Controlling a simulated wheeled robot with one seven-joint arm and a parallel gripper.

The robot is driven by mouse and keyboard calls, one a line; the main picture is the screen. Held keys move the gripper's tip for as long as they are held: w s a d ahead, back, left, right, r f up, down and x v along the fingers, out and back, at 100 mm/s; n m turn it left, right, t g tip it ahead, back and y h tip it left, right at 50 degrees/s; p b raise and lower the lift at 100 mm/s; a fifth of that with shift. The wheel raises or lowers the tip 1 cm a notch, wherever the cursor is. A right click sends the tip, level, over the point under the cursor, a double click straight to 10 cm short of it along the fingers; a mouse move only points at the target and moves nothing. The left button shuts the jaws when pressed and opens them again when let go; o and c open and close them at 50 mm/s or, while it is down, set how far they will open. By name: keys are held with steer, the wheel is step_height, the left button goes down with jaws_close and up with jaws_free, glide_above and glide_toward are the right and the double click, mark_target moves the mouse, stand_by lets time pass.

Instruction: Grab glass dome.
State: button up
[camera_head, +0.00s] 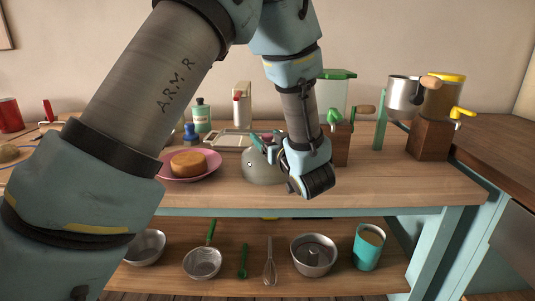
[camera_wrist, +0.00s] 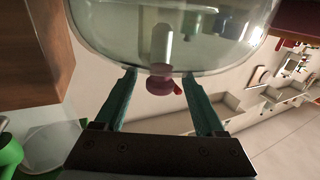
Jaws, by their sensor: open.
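The glass dome (camera_wrist: 225,30) fills the top of the wrist view, clear with a dark reddish knob (camera_wrist: 160,85). In the head view the dome (camera_head: 262,172) stands on the table, right of the pink plate, partly hidden by my gripper. My gripper (camera_head: 264,142) is at the top of the dome. In the wrist view my gripper (camera_wrist: 160,76) is open, with one teal finger on each side of the knob. I see gaps between the fingers and the knob. The knob cannot be made out in the head view.
A pink plate (camera_head: 210,170) holding a round cake (camera_head: 188,162) is left of the dome. A tray (camera_head: 230,140) and a teal bottle (camera_head: 201,115) stand behind. Wooden-based grinders (camera_head: 430,138) are at right. Bowls and a whisk (camera_head: 270,268) lie on the lower shelf. The table front is clear.

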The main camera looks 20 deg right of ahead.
jaws_close()
stand_by(0.6)
stand_by(0.8)
